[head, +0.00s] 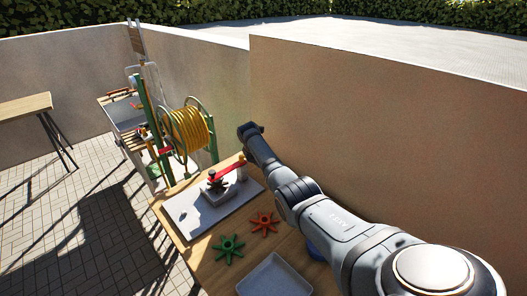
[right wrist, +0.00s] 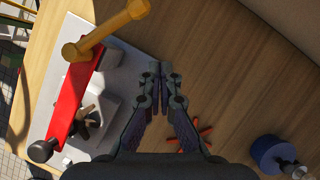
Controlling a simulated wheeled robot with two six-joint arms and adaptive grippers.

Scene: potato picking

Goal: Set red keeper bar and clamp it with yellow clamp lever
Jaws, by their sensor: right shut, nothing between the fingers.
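The red keeper bar (head: 226,169) lies across a pale grey block on the light board. It also shows in the right wrist view (right wrist: 72,100), with a dark knob (right wrist: 41,150) at its lower end and a dark star-shaped piece (right wrist: 90,122) partly beneath it. The yellow clamp lever (right wrist: 108,29) reaches over the bar's upper end in the right wrist view; whether it presses on the bar I cannot tell. My right gripper (right wrist: 165,72) is shut and empty, to the right of the bar and lever. My left gripper is not in view.
On the wooden table lie a red star wheel (head: 265,222), a green star wheel (head: 228,248) and a grey tray (head: 275,279). A blue round part (right wrist: 275,155) stands at the right. A yellow hose reel (head: 190,130) stands beyond the table. A wall runs along the right.

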